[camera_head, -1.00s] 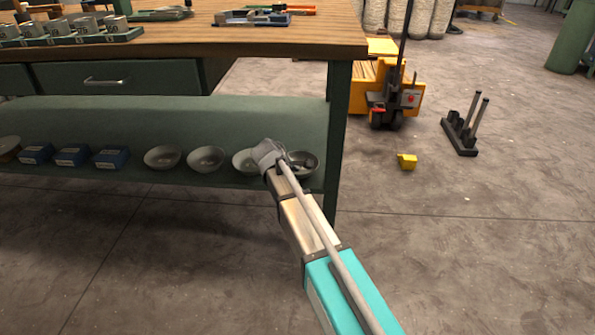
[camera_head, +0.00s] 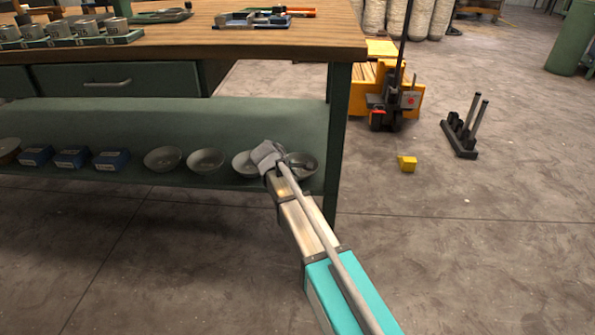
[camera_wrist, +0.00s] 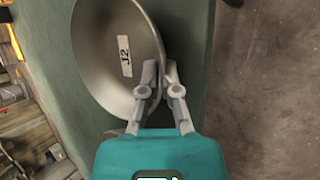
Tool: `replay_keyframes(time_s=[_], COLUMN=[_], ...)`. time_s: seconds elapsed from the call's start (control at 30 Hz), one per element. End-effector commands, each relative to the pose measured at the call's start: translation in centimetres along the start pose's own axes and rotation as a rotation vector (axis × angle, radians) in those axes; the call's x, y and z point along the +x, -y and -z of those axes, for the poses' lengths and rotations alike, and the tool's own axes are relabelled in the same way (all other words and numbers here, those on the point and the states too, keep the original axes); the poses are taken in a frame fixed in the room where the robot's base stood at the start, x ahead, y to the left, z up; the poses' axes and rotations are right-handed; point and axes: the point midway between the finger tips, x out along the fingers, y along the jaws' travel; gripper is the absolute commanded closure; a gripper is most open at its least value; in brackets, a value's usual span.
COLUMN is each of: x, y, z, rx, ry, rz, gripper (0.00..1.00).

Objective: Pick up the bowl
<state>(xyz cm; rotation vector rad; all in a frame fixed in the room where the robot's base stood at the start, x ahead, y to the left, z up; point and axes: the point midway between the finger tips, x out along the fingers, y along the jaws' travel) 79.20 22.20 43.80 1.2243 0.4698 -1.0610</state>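A grey bowl (camera_head: 306,167) sits at the right end of the lower shelf, partly hidden behind my wrist. In the wrist view the bowl (camera_wrist: 108,35) fills the upper middle, with a white label on its inner wall. My gripper (camera_wrist: 161,68) is at its rim, one finger on the inside and one on the outside. The fingers are close together with the bowl's wall between them. In the head view my gripper (camera_head: 284,161) is mostly hidden by the wrist. The bowl seems to rest on the shelf.
More bowls (camera_head: 206,160) stand left of it on the shelf (camera_head: 200,112), one close to my wrist. Blue boxes (camera_head: 72,157) are farther left. A table leg (camera_head: 337,140) stands just right of the bowl. The wooden tabletop (camera_head: 250,42) is above. The floor in front is clear.

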Motion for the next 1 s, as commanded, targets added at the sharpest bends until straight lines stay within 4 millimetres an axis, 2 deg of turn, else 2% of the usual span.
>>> replay_keyframes(time_s=[0.57, 0.83, 1.0], x=[-1.0, -2.8, -5.3], y=[-0.6, -1.9, -1.5], z=[-0.4, -1.1, -1.8], rx=[0.0, -0.001, -0.001], ry=[0.0, 0.0, -0.001], rz=[0.0, 0.0, -0.001], gripper=[1.0, 1.0, 1.0])
